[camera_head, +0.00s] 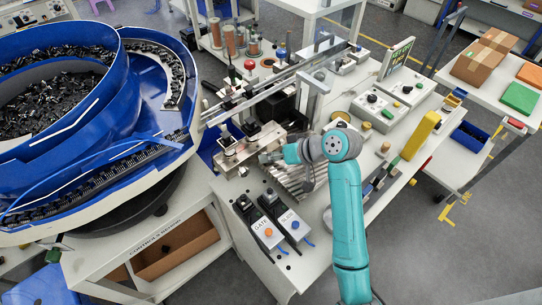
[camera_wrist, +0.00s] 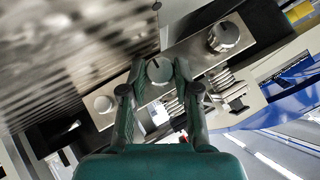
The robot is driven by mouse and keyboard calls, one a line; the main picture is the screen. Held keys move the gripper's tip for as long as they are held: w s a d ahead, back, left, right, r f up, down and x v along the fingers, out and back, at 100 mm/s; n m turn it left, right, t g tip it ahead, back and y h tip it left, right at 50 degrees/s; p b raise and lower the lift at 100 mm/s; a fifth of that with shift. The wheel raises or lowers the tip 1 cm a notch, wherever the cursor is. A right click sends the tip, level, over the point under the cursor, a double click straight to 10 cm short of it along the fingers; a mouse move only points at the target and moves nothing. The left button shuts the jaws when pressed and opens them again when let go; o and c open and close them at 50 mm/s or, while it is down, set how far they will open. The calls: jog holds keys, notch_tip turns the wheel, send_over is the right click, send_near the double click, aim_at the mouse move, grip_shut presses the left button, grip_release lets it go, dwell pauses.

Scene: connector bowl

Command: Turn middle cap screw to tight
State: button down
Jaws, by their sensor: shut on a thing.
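A pale metal bar (camera_wrist: 190,52) runs diagonally across the wrist view and carries a row of three round cap screws. The middle cap screw (camera_wrist: 158,71) has a dark line on its top. My gripper (camera_wrist: 159,75) has one finger on each side of this screw and is shut on it. One outer cap screw (camera_wrist: 103,104) is at the lower left, and the other (camera_wrist: 223,37) is at the upper right. In the head view my gripper (camera_head: 268,157) reaches the metal bar (camera_head: 247,150) from the right; its fingertips are hard to make out there.
A blue bowl feeder (camera_head: 85,75) full of dark connectors fills the left, its track ending near the bar. Ribbed metal chutes (camera_head: 295,180) lie beneath my wrist. Two switch boxes, GATE (camera_head: 262,228) and SLIDE (camera_head: 292,222), stand in front. A yellow block (camera_head: 422,135) is right.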

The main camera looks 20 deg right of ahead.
jog(key=c, duration=0.8)
grip_release()
jog(key=shift+c, duration=0.2)
